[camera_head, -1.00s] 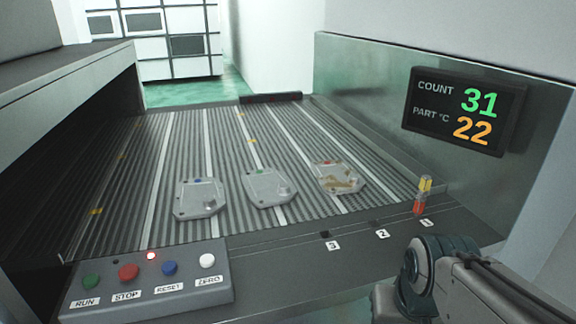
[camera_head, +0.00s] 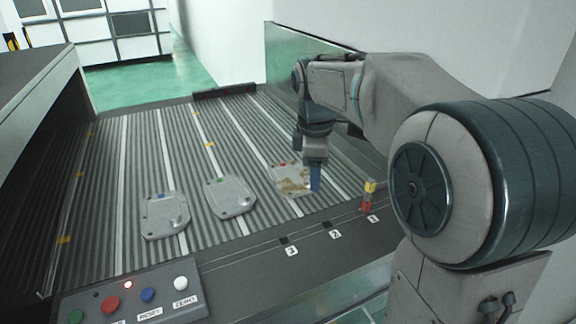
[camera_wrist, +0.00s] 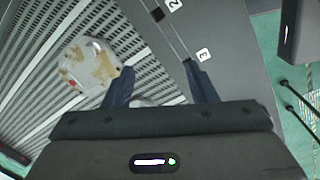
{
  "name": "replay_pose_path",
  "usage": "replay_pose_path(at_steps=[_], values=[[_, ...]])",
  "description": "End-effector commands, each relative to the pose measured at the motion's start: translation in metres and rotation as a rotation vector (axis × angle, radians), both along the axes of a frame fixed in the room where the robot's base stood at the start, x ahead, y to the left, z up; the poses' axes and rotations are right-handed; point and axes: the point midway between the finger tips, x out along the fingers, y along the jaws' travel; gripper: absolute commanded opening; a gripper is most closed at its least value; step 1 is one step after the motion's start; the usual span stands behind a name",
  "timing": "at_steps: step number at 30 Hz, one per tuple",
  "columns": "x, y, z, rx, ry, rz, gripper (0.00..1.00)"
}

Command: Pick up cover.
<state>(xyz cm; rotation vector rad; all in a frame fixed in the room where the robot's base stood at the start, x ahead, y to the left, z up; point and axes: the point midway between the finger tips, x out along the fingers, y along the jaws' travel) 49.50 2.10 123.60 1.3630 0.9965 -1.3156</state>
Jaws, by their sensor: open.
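Three grey cast covers lie flat on the ribbed conveyor. The left cover (camera_head: 165,215) has a blue dot, and the middle cover (camera_head: 231,197) has a green dot. The right cover (camera_head: 291,181) has a red dot and brown stains; it also shows in the wrist view (camera_wrist: 88,66), left of the left finger. My gripper (camera_head: 316,184) points down above the stained cover's right side and hides part of it. In the wrist view my gripper (camera_wrist: 157,66) has its two blue fingers wide apart. A pale rounded edge (camera_wrist: 144,102) shows between them, mostly hidden by the gripper body.
A red and yellow stack light (camera_head: 368,196) stands on the front ledge (camera_head: 262,262), right of my gripper, near the numbered marks. A button box (camera_head: 130,300) is at front left. A metal side wall (camera_head: 285,55) rises at the right; the conveyor's far part is clear.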

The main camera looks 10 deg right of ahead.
Motion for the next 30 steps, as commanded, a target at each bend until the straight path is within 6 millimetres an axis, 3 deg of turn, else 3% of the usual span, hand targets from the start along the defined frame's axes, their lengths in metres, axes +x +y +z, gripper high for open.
replay_pose_path(at_steps=[1, 6, 12, 15, 23, 30], values=[[0.021, 0.000, 0.001, -0.008, 0.017, 0.110, 0.52], [0.077, -0.001, 0.007, -0.024, 0.064, 0.510, 0.52], [0.130, -0.009, 0.004, -0.017, 0.102, 0.925, 0.52], [0.147, -0.013, 0.001, -0.010, 0.109, 1.076, 0.52], [0.165, -0.021, -0.008, 0.001, 0.114, 1.253, 0.52], [0.164, -0.021, -0.049, 0.002, 0.116, 1.259, 0.52]])
